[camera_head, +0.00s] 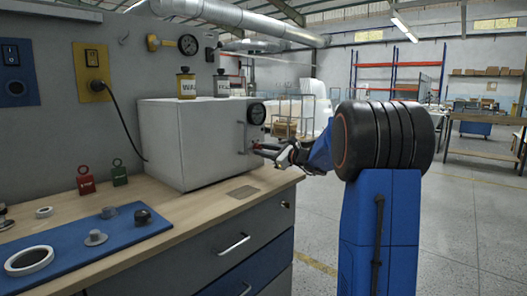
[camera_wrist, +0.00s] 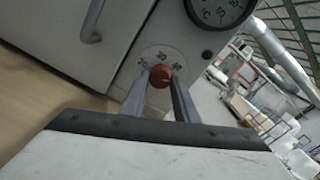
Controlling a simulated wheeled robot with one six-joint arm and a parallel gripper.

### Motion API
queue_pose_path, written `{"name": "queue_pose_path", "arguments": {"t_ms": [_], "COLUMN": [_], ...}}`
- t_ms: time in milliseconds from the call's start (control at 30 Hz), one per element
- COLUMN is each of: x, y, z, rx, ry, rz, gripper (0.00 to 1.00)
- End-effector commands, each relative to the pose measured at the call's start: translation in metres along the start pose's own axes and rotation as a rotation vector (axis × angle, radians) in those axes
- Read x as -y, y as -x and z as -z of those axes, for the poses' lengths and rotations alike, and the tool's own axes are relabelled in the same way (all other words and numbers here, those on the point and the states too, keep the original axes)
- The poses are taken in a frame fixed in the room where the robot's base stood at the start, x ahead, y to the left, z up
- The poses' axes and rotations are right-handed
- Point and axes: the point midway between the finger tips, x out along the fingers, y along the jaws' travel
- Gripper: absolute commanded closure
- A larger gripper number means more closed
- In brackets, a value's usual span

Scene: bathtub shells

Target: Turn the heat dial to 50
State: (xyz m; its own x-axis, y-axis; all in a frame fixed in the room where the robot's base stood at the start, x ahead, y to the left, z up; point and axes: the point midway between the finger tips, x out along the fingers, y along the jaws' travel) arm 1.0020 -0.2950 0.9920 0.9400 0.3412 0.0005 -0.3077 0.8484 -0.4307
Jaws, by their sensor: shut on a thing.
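The heat dial is a small red knob (camera_wrist: 160,76) on the front panel of a white oven-like box (camera_head: 190,140). A pale round scale (camera_wrist: 162,54) with small numbers surrounds the knob; the numbers are too blurred to read surely, and the pointer setting cannot be told. My gripper (camera_wrist: 161,84) is shut on the knob, one finger on each side of it. In the head view my gripper (camera_head: 265,151) reaches the right side of the box's front, and the dial there is mostly hidden.
A round black gauge (camera_head: 256,113) sits above the dial, with a door handle (camera_wrist: 93,20) beside it. The wooden bench (camera_head: 215,208) holds a blue mat (camera_head: 70,262) with several small parts. Red (camera_head: 85,181) and green (camera_head: 119,174) tagged items stand by the wall. Floor at right is open.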

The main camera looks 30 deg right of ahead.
Motion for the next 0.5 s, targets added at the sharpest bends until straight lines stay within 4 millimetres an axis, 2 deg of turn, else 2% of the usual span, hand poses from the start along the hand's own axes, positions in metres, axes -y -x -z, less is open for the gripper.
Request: {"name": "queue_pose_path", "arguments": {"t_ms": [200, 500], "x": [-0.0014, -0.0021], "y": [0.0005, 0.0005], "z": [0.0024, 0.0025], "rx": [-0.004, -0.004], "ry": [-0.187, -0.373], "rz": [0.0, 0.0], "gripper": [0.95, 0.95]}}
